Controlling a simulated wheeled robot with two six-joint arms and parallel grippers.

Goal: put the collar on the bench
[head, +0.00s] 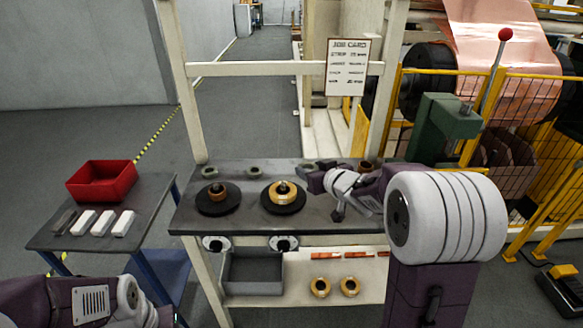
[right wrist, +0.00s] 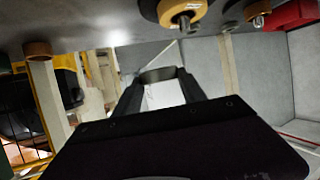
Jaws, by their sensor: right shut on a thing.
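My right gripper (head: 316,182) is over the right half of the bench (head: 245,222), low and near its top. In the right wrist view its two fingers (right wrist: 160,85) are shut on a dark grey, curved collar (right wrist: 158,74). The collar is hard to make out in the head view, where the gripper and wrist cover it. I cannot tell whether it touches the bench top. My left arm enters at the lower left; its fingers do not show.
Small grey rings (head: 254,170) stand along the back. A side table (head: 60,238) holds a red bin (head: 102,182) and white blocks. A green press (head: 440,130) stands at right.

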